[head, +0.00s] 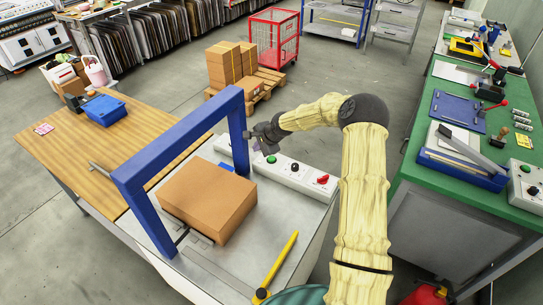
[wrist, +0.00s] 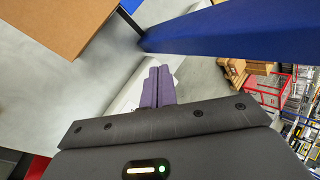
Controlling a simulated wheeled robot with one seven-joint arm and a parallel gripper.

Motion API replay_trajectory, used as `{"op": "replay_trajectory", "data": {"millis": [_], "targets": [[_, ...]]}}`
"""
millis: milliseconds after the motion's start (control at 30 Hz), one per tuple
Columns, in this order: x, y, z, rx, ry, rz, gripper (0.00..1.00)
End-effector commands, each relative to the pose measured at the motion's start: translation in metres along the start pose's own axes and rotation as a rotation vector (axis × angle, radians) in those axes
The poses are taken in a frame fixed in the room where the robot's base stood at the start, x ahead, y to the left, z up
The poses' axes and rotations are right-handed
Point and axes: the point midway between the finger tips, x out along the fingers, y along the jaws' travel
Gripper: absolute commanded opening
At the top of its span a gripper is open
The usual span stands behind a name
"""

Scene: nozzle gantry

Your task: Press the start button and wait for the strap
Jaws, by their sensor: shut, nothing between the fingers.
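The start button is probably the green button (head: 271,160) on the white control box (head: 297,173), left of a black knob and a red switch. My gripper (head: 250,136) is shut and empty, above the left end of the control box, close to the arch's right post. In the wrist view its purple-grey fingers (wrist: 157,86) are together over the pale box, and the green button is hidden. A plain brown carton (head: 207,198) sits on the grey machine top under the blue arch (head: 180,146). I see no strap around the carton.
A wooden table (head: 90,150) with a blue bin (head: 104,108) adjoins the machine at left. A yellow-handled tool (head: 278,265) lies in front of the carton. A green bench (head: 425,165) with tools stands at right. The arch post is a close obstacle.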

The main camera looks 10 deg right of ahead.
Motion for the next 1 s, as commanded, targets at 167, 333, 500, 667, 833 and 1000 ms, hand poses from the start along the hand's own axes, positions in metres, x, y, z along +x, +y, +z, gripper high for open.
{"op": "replay_trajectory", "data": {"millis": [167,333,500,667,833,1000], "targets": [[0.012,-0.019,-0.04,0.25,-0.017,-0.086,0.0],[0.02,-0.028,-0.077,0.465,-0.029,-0.157,0.0],[0.023,-0.03,-0.095,0.566,-0.034,-0.19,0.0],[0.024,-0.029,-0.097,0.573,-0.034,-0.192,0.0],[0.024,-0.029,-0.096,0.571,-0.034,-0.191,0.0],[0.03,-0.025,-0.097,0.57,-0.034,-0.191,0.0]]}}
